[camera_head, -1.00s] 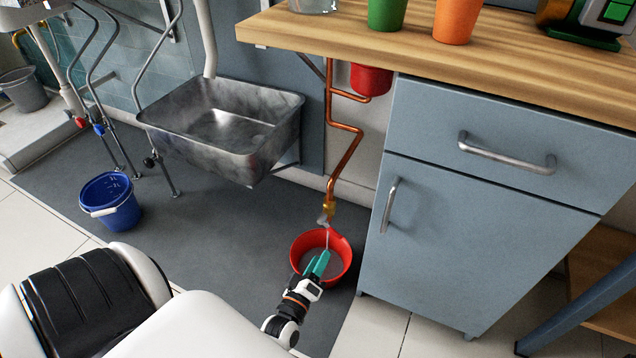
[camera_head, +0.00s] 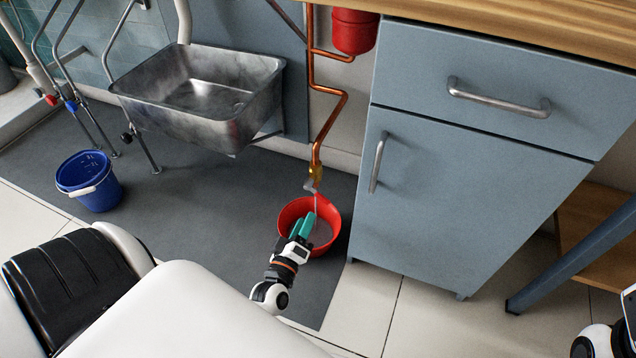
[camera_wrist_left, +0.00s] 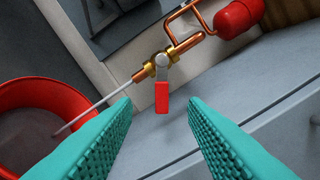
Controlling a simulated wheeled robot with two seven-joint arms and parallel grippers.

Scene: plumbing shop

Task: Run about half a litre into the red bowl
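The red bowl (camera_head: 332,222) stands on the dark mat below a copper pipe with a brass tap (camera_head: 316,173). A thin pale stream (camera_wrist_left: 105,100) runs from the tap's spout into the bowl. The water level in the bowl cannot be read. In the left wrist view the tap's red lever (camera_wrist_left: 162,98) shows between and beyond my fingertips. My left gripper (camera_head: 306,222) is open and empty, its teal fingers apart, in front of the bowl in the head view. In the left wrist view the bowl (camera_wrist_left: 35,88) is cut off at left. My right gripper is not visible.
A blue bucket (camera_head: 98,198) and a metal sink (camera_head: 225,118) are to the left. A grey-blue cabinet (camera_head: 455,190) stands close to the right of the bowl, under a wooden worktop (camera_head: 520,35). A red vessel (camera_head: 353,32) hangs on the pipe. The mat (camera_head: 205,215) between bucket and bowl is clear.

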